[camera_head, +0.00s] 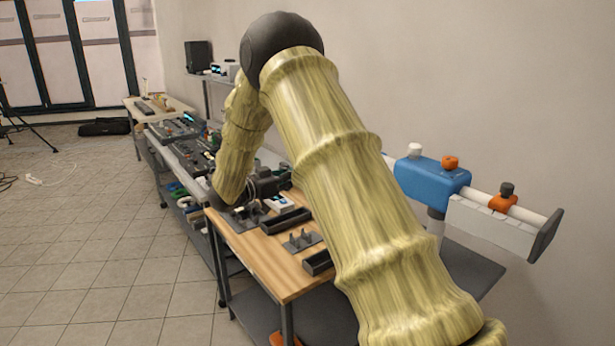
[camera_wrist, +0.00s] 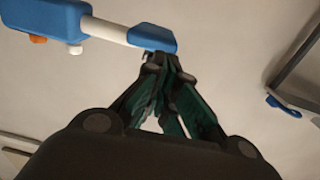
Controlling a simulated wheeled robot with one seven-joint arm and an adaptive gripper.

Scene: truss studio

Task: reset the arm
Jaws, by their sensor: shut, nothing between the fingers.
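My arm (camera_head: 330,170) fills the middle of the head view, with bamboo-like links. It rises from the lower right to a dark elbow and bends down over the wooden bench. My gripper (camera_wrist: 160,62) shows in the wrist view, its dark green fingers meeting at the tips with nothing between them. In the head view, the dark parts at the arm's far end are small and partly hidden behind the near link. The fingertips overlap the end of a blue and white bar (camera_wrist: 108,30) in the wrist view; I cannot tell whether they touch it.
The wooden bench (camera_head: 262,262) holds dark trays (camera_head: 285,221) and a pronged stand (camera_head: 302,241). A blue device (camera_head: 432,180) with a white rail stands at right by the wall. More benches with equipment (camera_head: 180,127) run along the wall. The tiled floor (camera_head: 90,240) at left is mostly clear.

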